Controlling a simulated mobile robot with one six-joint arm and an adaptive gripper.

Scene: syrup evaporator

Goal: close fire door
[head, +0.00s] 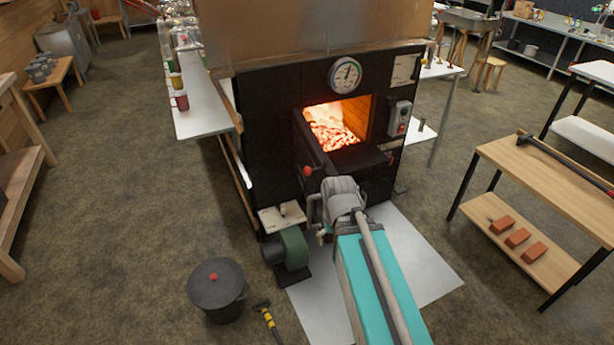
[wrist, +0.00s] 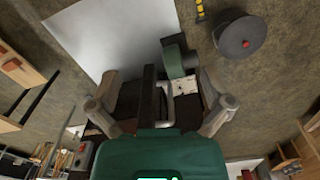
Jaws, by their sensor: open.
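The black fire door (head: 309,143) stands open at the left side of the glowing firebox opening (head: 338,124), swung out toward me. A red knob (head: 307,171) shows near its outer end. In the wrist view the door (wrist: 148,92) is a dark edge-on slab with a pale metal handle (wrist: 168,98). My gripper (wrist: 160,108) is open, its fingers spread either side of the door edge and handle. I cannot tell whether either finger touches. In the head view my gripper (head: 318,213) is just in front of the door, partly hidden by my wrist.
A green blower (head: 293,249) sits low at left of the stove front. A dark lidded pot (head: 217,290) and a yellow-handled tool (head: 268,318) are on the floor. A wooden table (head: 550,180) with bricks (head: 517,237) below stands at right. A pale sheet (head: 425,262) covers the floor in front.

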